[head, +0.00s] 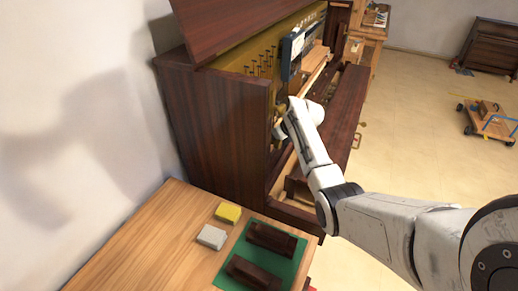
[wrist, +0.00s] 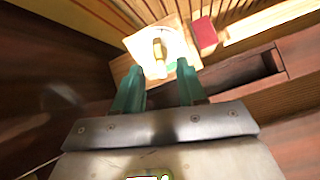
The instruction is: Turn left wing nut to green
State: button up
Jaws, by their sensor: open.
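In the wrist view, a brass-coloured wing nut (wrist: 158,47) stands on a pale round dial (wrist: 176,42) fixed to a light wooden plate (wrist: 122,66). A small green patch (wrist: 171,67) shows at the dial's edge near my right finger. Whether the nut points to green I cannot tell. My gripper (wrist: 159,68) has two green fingers, open and empty, with the nut beyond and roughly between their tips. They appear apart from it. In the head view my arm reaches into the open front of the piano (head: 219,130), and the gripper's fingers are not clear there.
A red block (wrist: 205,35) sits right of the dial. A dark wooden ledge (wrist: 240,72) lies right of my fingers. In the head view, a wooden table (head: 150,235) holds a yellow block (head: 228,212), a grey block (head: 212,237) and dark pieces on a green mat (head: 233,251).

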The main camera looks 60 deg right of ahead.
jog(key=shift+w+f+b, duration=0.35)
jog(key=shift+f+b, duration=0.05)
jog(key=shift+f, duration=0.15)
jog(key=shift+w+f, duration=0.25)
jog(key=shift+w+f+b, duration=0.2)
jog(key=shift+f+b, duration=0.05)
jog(key=shift+b, duration=0.2)
jog(key=shift+w+f, duration=0.25)
jog(key=shift+w+a+f+b, duration=0.1)
jog(key=shift+w+f+b, duration=0.4)
jog(key=shift+b, duration=0.3)
jog(key=shift+s+r+p, duration=0.45)
jog(key=shift+p, duration=0.65)
grip_shut()
